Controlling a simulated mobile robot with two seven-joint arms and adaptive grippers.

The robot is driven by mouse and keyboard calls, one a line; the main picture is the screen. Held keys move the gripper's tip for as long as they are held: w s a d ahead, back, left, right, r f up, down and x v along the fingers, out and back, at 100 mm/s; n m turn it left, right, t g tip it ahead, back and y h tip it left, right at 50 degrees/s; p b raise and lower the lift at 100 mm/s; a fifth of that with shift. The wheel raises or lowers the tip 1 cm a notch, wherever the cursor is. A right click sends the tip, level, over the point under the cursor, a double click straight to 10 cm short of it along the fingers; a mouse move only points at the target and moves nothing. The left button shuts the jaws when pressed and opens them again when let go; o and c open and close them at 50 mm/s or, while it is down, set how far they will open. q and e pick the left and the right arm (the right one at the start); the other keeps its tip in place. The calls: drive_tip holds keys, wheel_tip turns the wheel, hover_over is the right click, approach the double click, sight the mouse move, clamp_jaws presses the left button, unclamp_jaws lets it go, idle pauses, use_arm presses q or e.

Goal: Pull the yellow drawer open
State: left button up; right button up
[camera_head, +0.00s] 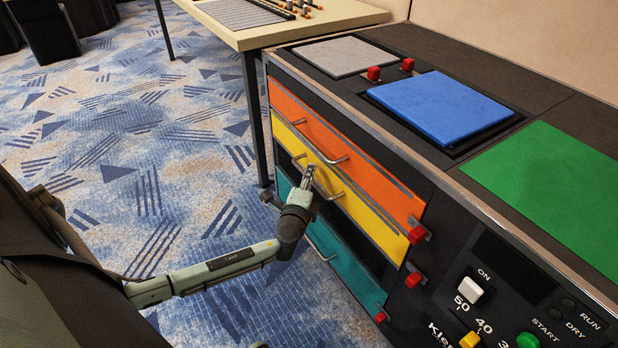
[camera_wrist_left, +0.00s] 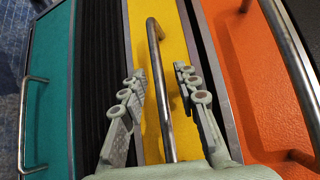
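The yellow drawer (camera_head: 372,218) is the middle coloured front of the dark cabinet, between an orange and a teal front. Its metal bar handle (camera_wrist_left: 161,90) runs between the two fingers of my left gripper (camera_wrist_left: 158,85) in the left wrist view. The fingers are apart, one on each side of the bar, with a visible gap to it. In the head view my left gripper (camera_head: 309,170) is at the yellow drawer's handle and hides part of it. The yellow front looks about in line with the orange one. My right gripper is not in view.
The orange drawer (camera_head: 340,142) is above and the teal drawer (camera_head: 345,268) below, each with a bar handle. Red blocks (camera_head: 416,235) sit near the drawers' right ends. A control panel (camera_head: 520,300) is at the right. Carpeted floor (camera_head: 130,150) left of the cabinet is clear.

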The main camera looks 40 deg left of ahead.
use_arm(q)
drive_tip(key=shift+c, duration=0.6)
clamp_jaws()
drive_tip(key=shift+s, duration=0.1)
